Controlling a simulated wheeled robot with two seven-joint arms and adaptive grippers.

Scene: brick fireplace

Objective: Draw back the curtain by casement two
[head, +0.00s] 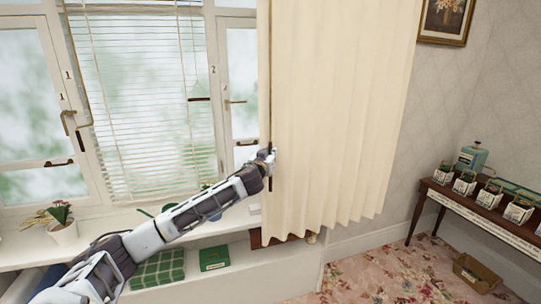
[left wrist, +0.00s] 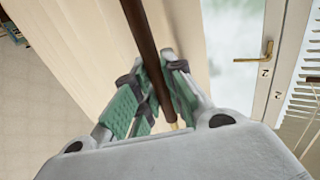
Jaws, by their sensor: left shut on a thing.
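The cream curtain (head: 335,110) hangs in pleats and covers the right side of the window. A dark brown rod (head: 271,182) hangs at the curtain's left edge. My left gripper (head: 269,158) reaches it from the lower left and is shut on it. In the left wrist view the brown rod (left wrist: 141,32) passes between the green-padded fingers of the left gripper (left wrist: 152,95), beside the curtain (left wrist: 85,45). Casement two (head: 240,80), marked 2, has a brass handle (head: 235,101) and shows just left of the curtain. My right gripper is out of view.
A slatted blind (head: 140,90) covers the middle pane. The sill holds a potted plant (head: 62,225). Below are a green folded cloth (head: 158,269) and a green box (head: 214,258). A side table (head: 480,208) with small boxes stands right.

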